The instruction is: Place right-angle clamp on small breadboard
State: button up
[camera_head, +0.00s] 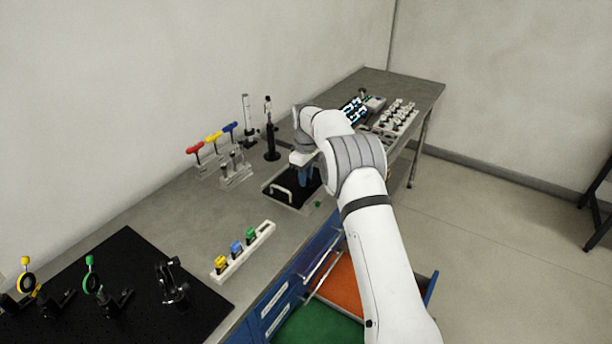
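A small black board in a grey frame with a pale handle (276,187) lies on the bench near its front edge; it looks like the small breadboard. My gripper (305,178) points down over this board, partly hidden by my own arm. Its fingers are small and dark here, and I cannot tell whether they are apart or hold anything. I cannot make out the right-angle clamp for certain; it may be hidden by my gripper or arm.
A large black breadboard (130,262) with optic mounts fills the lower left. A white rack (243,250) with coloured pieces, hex drivers (213,137) and upright posts (270,135) stand around. Open drawers (330,300) jut out below. A tray of white parts (396,117) sits at the back.

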jog(key=o, duration=0.4)
jog(key=shift+r, duration=0.1)
notch_tip(320, 180, up, 12)
jog(key=b, duration=0.1)
jog(key=s+d+r+m+t, duration=0.1)
jog(key=s+d+r+m, duration=0.3)
jog(key=s+r, duration=0.45)
jog(key=s+d+r+m+t, duration=0.15)
jog(key=s+d, duration=0.25)
jog(key=s, duration=0.8)
jog(key=s+d+r+m, duration=0.2)
jog(key=s+d+m, duration=0.15)
jog(key=s, duration=0.85)
jog(key=s+d+f, duration=0.1)
jog(key=s+f, duration=0.1)
jog(key=s, duration=0.2)
jog(key=s+f+m+t, duration=0.1)
jog(key=s+f, duration=0.1)
jog(key=s, duration=0.3)
jog(key=s+d+f+m, duration=0.1)
jog(key=s+f, duration=0.2)
jog(key=s, duration=0.2)
jog(key=shift+s+d+f, duration=0.1)
jog(key=shift+s+d, duration=0.05)
jog(key=shift+d, duration=0.2)
jog(key=shift+f, duration=0.15)
